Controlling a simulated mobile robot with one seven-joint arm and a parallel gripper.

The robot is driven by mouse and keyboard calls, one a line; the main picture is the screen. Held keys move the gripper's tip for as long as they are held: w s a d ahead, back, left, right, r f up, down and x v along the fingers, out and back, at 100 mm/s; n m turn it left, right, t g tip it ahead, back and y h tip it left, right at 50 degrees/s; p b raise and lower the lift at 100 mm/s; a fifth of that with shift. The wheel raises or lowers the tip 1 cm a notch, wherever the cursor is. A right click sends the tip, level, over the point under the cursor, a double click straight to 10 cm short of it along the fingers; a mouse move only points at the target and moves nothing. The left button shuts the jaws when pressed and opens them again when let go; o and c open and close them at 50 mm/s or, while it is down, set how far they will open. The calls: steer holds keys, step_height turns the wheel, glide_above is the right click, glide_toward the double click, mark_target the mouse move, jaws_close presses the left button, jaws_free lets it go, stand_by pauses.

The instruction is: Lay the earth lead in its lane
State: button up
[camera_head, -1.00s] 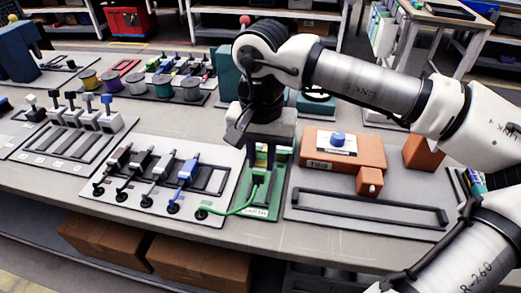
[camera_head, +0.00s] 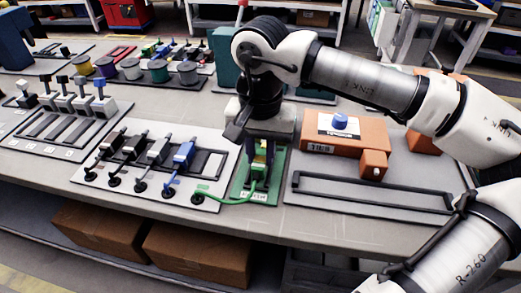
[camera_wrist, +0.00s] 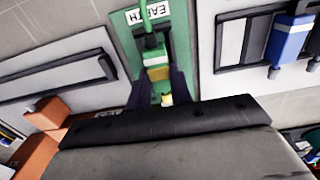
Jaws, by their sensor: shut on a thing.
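The earth lead is a green cable (camera_head: 228,201) with a green, white and yellow plug (camera_wrist: 157,70). The cable runs from a black socket (camera_head: 197,198) on the white lead board to the plug. My gripper (camera_head: 262,158) is shut on the plug, one finger on each side of it in the wrist view (camera_wrist: 158,92). The plug is over the green earth lane plate (camera_head: 243,180). The plate's EARTH label (camera_wrist: 148,13) shows in the wrist view. I cannot tell whether the plug touches the plate. My gripper hides the plate's far part.
An orange box (camera_head: 350,145) with a blue knob and a black-framed tray (camera_head: 370,200) stand to the right. Spools (camera_head: 157,70) stand behind.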

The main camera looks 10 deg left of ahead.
steer(key=shift+f+b, duration=0.5)
steer(key=shift+f, duration=0.05)
stand_by(0.4)
steer(key=o, duration=1)
step_height(320, 180, up, 14)
steer(key=shift+f+p, duration=0.1)
steer(key=shift+p, duration=0.6)
